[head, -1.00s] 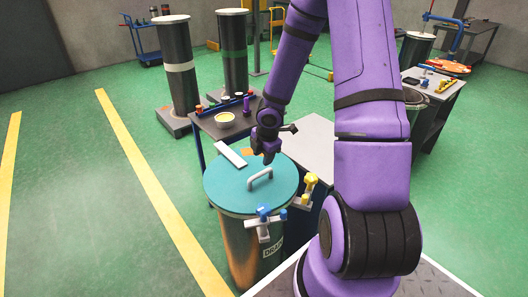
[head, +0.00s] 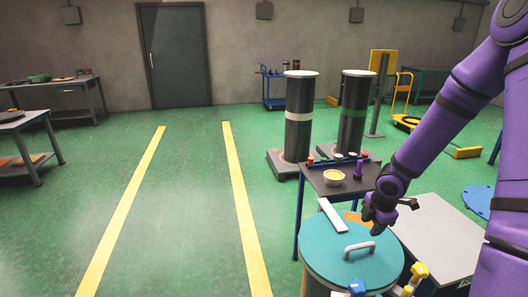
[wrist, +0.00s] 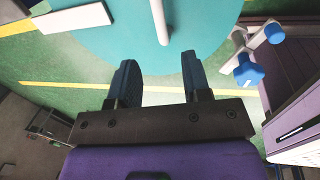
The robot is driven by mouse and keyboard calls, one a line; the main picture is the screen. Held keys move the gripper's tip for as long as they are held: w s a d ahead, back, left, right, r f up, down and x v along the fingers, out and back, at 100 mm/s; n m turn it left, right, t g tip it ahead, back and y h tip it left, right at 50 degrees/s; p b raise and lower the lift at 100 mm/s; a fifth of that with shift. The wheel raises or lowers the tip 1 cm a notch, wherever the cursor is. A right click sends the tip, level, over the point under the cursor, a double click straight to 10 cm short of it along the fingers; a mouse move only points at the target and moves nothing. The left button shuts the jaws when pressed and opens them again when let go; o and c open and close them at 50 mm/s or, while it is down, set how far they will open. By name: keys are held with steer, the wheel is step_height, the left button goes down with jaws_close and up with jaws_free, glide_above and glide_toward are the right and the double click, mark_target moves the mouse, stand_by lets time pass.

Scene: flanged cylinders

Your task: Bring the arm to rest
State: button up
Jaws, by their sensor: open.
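My purple arm reaches in from the right of the head view. My gripper (head: 376,224) is over the back right part of a teal drum lid (head: 330,268). In the wrist view the two dark fingers of my gripper (wrist: 159,85) stand apart with nothing between them. The lid's grey handle (head: 359,250) is in front of the gripper in the head view and clear of the fingers in the wrist view (wrist: 160,20).
A small table with a bowl (head: 334,176) stands behind. A grey tabletop (head: 440,235) is to the right. Two tall cylinders (head: 298,125) stand farther back. Open green floor (head: 180,215) lies left.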

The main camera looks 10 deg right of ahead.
steer(key=s+a+r+m+h, duration=0.25)
steer(key=r+m, duration=0.25)
steer(key=r, duration=0.6)
steer(key=s+a+r+m+h, duration=0.2)
steer(key=s+r+m, duration=0.2)
steer(key=r, duration=0.7)
steer(key=s+a+r+m+t+y, duration=0.1)
steer(key=s+a+r+m, duration=0.3)
steer(key=s, duration=0.4)
steer(key=s+a+r+m+t+y, duration=0.2)
steer(key=s+a+r+m+y, duration=0.1)
steer(key=s+a+r+m, duration=0.2)
step_height(320, 180, up, 2)
steer(key=s+a, duration=0.1)
steer(key=s, duration=0.1)
steer(key=shift+s+r, duration=0.25)
steer(key=shift+s, duration=0.15)
